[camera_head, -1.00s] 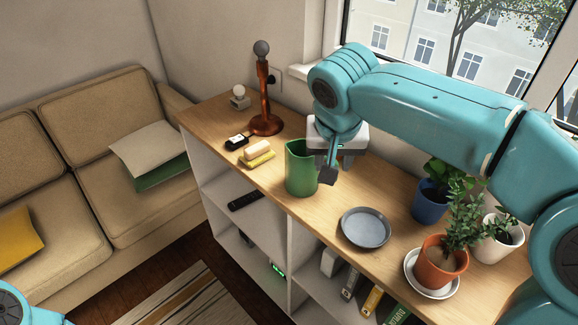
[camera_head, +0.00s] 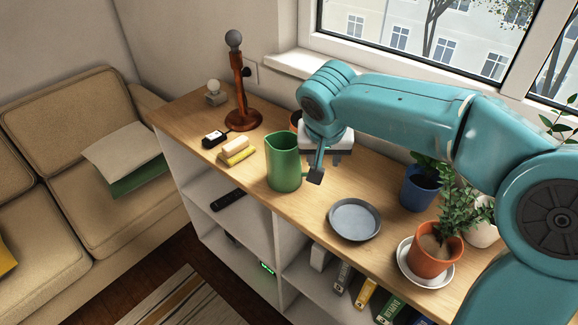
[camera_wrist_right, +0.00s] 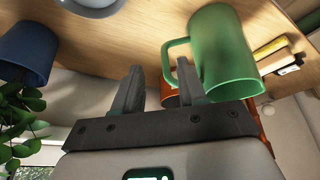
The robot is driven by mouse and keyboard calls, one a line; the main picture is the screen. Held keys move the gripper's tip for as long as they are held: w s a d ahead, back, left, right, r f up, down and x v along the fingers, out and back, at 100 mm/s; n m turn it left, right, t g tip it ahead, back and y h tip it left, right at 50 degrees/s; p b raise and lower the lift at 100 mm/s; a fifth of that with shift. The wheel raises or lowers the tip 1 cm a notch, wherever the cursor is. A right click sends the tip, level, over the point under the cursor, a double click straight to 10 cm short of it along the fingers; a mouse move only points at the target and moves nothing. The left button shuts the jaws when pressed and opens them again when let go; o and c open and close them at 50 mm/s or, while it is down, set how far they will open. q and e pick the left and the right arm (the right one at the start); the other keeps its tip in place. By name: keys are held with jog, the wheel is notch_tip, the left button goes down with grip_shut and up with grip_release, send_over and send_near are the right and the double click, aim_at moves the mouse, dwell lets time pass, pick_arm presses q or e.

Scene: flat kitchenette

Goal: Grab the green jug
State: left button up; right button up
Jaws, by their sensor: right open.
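The green jug (camera_head: 284,164) stands upright on the wooden shelf top (camera_head: 315,222). Its handle side faces my right gripper (camera_head: 317,168), which is just right of it in the head view. In the right wrist view the jug (camera_wrist_right: 222,50) is at upper right, and its handle reaches toward the fingers. My right gripper (camera_wrist_right: 158,80) is open with nothing held. The handle's outer edge shows between the two fingers in the picture, near the right finger; I cannot tell whether they touch. My left gripper is not in view.
A grey plate (camera_head: 355,220), a blue pot (camera_head: 418,192) and an orange plant pot (camera_head: 432,262) stand to the right. A yellow sponge (camera_head: 238,156), a black-and-white item (camera_head: 214,139) and a brown lamp stand (camera_head: 241,95) are to the left. An orange pot (camera_head: 295,120) is behind the jug.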

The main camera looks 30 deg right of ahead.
jog(key=x, duration=0.5)
jog(key=shift+w+a, duration=0.2)
jog(key=shift+w, duration=0.15)
jog(key=shift+d+f, duration=0.2)
jog(key=shift+f, duration=0.05)
jog(key=shift+w+a+f, duration=0.1)
jog(key=shift+w, duration=0.05)
jog(key=shift+s, duration=0.2)
grip_shut()
jog(key=shift+w, duration=0.1)
jog(key=shift+r, duration=0.2)
